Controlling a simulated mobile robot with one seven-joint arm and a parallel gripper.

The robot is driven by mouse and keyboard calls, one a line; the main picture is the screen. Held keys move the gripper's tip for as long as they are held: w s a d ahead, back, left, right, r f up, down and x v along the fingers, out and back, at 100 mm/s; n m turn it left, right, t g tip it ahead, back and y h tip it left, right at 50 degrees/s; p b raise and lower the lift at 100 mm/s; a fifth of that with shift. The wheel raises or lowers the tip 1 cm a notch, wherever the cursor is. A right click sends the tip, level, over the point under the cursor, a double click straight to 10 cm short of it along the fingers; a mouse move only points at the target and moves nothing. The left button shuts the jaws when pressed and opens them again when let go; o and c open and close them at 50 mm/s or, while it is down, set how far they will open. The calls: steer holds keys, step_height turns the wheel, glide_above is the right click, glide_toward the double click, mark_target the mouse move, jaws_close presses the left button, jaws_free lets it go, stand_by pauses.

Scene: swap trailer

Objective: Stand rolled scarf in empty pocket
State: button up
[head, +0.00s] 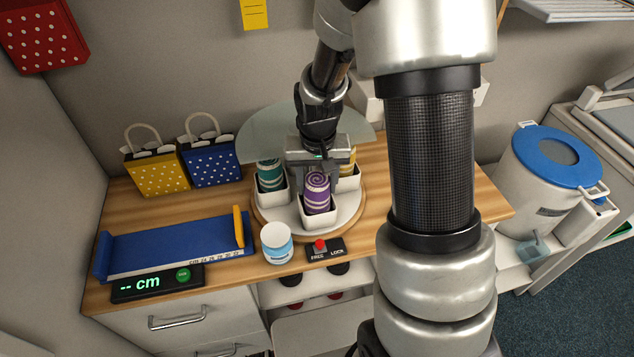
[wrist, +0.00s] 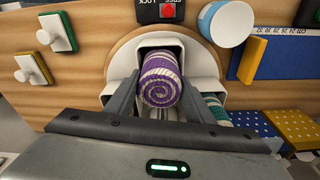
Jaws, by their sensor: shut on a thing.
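A purple-and-white rolled scarf (head: 317,192) stands upright in the front white pocket (head: 318,222) of the round turntable (head: 278,222). My gripper (head: 318,172) reaches down from behind and is shut on this scarf near its top. In the wrist view the purple spiral end (wrist: 159,92) sits between my two fingers, with the white pocket wall (wrist: 160,42) around it. A teal rolled scarf (head: 270,175) stands in the left pocket. A yellow rolled scarf (head: 348,162) stands in the right pocket, partly hidden by my gripper. Any pocket behind my gripper is hidden.
A white jar (head: 276,243) and a lock switch with a red button (head: 320,245) stand close in front of the turntable. A blue measuring tray (head: 175,245) and two gift bags lie left. A translucent panel (head: 262,130) stands behind.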

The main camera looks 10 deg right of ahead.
steer(key=shift+f, duration=0.25)
steer(key=o, duration=1.5)
steer(key=shift+r, duration=0.1)
steer(key=shift+o, duration=0.2)
